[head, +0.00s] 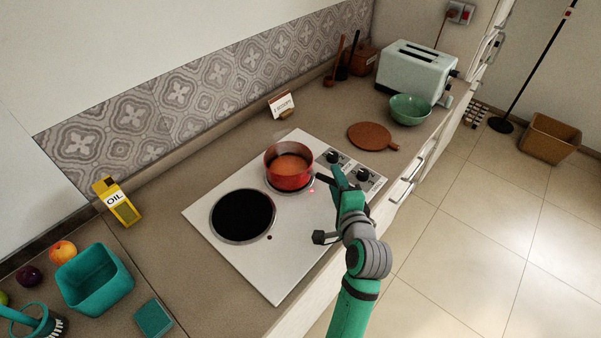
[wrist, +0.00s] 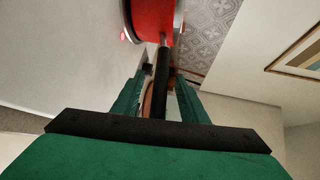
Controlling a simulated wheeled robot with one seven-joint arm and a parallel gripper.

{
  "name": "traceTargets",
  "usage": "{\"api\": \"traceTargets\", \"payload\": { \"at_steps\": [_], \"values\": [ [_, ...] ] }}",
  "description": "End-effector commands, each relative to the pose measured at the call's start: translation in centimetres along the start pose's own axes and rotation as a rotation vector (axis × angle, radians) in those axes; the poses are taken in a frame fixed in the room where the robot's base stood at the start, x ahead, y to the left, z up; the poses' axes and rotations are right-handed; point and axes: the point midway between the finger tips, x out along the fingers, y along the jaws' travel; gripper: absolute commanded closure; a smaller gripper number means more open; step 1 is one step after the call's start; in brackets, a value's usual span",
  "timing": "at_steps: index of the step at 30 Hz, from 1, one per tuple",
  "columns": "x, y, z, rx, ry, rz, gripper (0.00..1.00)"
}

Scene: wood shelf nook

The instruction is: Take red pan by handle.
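The red pan (head: 289,168) stands on the rear burner of the white cooktop, with orange-brown contents inside. In the wrist view the pan (wrist: 152,18) is at the top edge, and its black handle (wrist: 162,85) runs down from it. My gripper (head: 343,187) is at the pan's right side in the head view. In the wrist view my gripper (wrist: 163,72) is open, with one green finger on each side of the handle and gaps showing between. In the head view the arm and gripper hide most of the handle.
The white cooktop (head: 212,211) has an empty black burner (head: 242,215) and knobs (head: 361,174) close to my gripper. A round wooden board (head: 370,136), green bowl (head: 410,109) and toaster (head: 415,70) stand beyond. An oil carton (head: 117,201) and teal bin (head: 95,281) are at left.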

Motion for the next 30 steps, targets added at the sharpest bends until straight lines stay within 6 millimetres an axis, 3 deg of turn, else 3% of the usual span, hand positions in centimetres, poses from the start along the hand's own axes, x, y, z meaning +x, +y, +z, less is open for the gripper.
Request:
{"api": "traceTargets", "payload": {
  "at_steps": [6, 15, 20, 30],
  "values": [
    [2.6, 0.0, 0.2, 0.001, -0.001, 0.000, 0.60],
    [3.0, 0.0, 0.2, 0.000, 0.000, 0.001, 0.60],
    [3.0, 0.0, 0.2, 0.000, 0.000, 0.001, 0.99],
    [3.0, 0.0, 0.2, 0.000, 0.000, 0.001, 1.00]
  ]
}}
